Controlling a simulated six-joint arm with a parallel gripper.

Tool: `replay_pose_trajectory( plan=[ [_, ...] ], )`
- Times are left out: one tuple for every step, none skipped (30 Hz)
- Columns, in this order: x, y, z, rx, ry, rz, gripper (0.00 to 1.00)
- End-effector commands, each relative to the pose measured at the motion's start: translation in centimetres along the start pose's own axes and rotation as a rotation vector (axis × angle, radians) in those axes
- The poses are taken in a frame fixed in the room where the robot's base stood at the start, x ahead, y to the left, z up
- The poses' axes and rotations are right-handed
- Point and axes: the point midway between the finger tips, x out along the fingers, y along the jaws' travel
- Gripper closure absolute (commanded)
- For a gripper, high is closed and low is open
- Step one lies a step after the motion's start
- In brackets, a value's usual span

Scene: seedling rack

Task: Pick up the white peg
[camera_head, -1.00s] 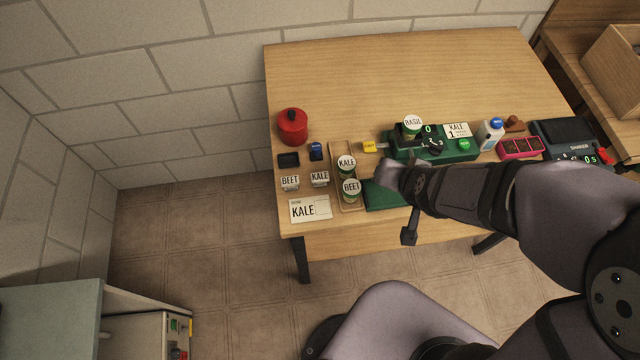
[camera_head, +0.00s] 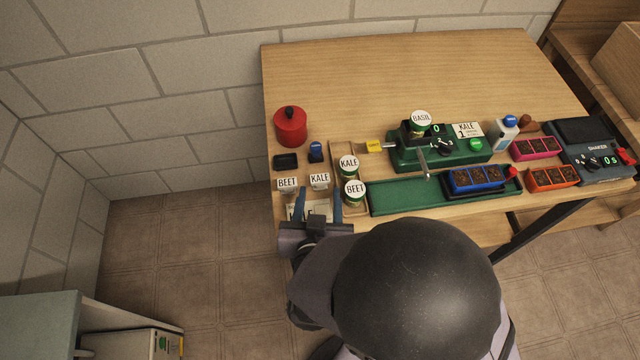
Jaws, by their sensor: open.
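My gripper (camera_head: 319,205) is at the front left of the table, over the large white KALE card. Its two blue-grey fingers are apart and point toward the back. The card (camera_head: 318,211) shows partly between the fingers; the gripper covers the rest. Just beyond the fingertips stand two small white labelled pieces, BEET (camera_head: 287,184) and KALE (camera_head: 319,181). I cannot make out a distinct white peg; it may be small or hidden by my gripper.
BEET (camera_head: 354,189) and KALE (camera_head: 348,164) jars stand in a wooden tray (camera_head: 338,152), close right of the fingers. Behind are a red canister (camera_head: 290,127) and a black dish (camera_head: 286,161). A green tray (camera_head: 395,197) with a blue seedling block (camera_head: 475,180) lies right.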

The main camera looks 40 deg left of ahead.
Motion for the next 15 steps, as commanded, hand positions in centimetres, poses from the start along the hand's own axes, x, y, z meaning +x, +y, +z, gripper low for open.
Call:
replay_pose_trajectory(
  plan=[
    [0.1,0.0,0.0,-0.001,0.000,0.001,0.55],
    [0.2,0.0,-0.1,0.000,0.000,0.001,0.55],
    [0.4,0.1,-0.1,0.000,0.000,0.002,0.55],
    [0.6,0.1,-0.1,0.000,0.000,0.002,0.55],
    [0.8,0.1,-0.1,0.000,-0.001,0.002,0.55],
    [1.2,0.1,-0.1,0.000,-0.001,0.003,0.55],
    [1.5,0.1,-0.1,0.000,-0.001,0.003,0.55],
    [1.7,0.1,-0.1,0.000,-0.001,0.002,0.55],
    [1.9,0.0,-0.1,0.000,-0.001,0.002,0.55],
    [2.1,0.0,-0.1,0.000,-0.001,0.001,0.55],
    [2.1,0.0,-0.1,0.000,-0.002,0.001,0.55],
    [2.1,0.0,-0.1,0.000,-0.002,0.000,0.55],
    [2.2,0.0,-0.1,0.000,-0.002,0.000,0.55],
    [2.2,0.0,-0.1,0.000,-0.002,0.000,0.55],
    [2.3,0.0,-0.1,0.000,-0.002,0.000,0.55]
  ],
)
